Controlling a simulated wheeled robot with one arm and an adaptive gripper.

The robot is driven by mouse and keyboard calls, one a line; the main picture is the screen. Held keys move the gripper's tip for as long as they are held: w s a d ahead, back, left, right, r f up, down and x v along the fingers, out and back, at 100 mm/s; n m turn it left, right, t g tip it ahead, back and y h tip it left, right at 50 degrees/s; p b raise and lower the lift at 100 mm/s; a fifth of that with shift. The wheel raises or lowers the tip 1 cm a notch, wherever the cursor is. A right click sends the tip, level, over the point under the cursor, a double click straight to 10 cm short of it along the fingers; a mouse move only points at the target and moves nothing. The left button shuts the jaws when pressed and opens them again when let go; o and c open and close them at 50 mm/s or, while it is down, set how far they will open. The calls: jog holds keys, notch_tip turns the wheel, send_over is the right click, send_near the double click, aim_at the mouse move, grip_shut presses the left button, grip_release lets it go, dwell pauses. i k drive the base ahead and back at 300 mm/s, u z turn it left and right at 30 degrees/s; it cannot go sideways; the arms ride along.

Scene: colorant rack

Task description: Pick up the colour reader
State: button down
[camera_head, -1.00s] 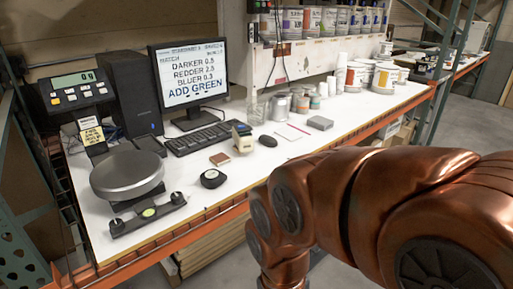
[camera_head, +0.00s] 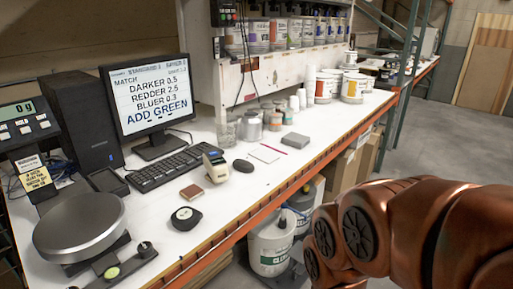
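The colour reader appears to be the small cream handheld device (camera_head: 215,166) with a dark screen at its top. It stands on the white bench in front of the keyboard, to the left of the mouse. Nothing touches it that I can see. My copper-coloured arm fills the lower right of the view, off the bench's front edge. My gripper is out of the frame, so its state is hidden.
Around the reader are a keyboard (camera_head: 170,168), a black mouse (camera_head: 243,165), a brown block (camera_head: 193,192) and a round black puck (camera_head: 186,218). A scale (camera_head: 80,225) stands at left. Cans (camera_head: 253,127) stand behind. An orange beam (camera_head: 255,220) edges the bench.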

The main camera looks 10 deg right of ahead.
aim_at(216, 167)
jog(key=z, duration=0.15)
jog(key=i, duration=1.5)
jog(key=u, duration=0.85)
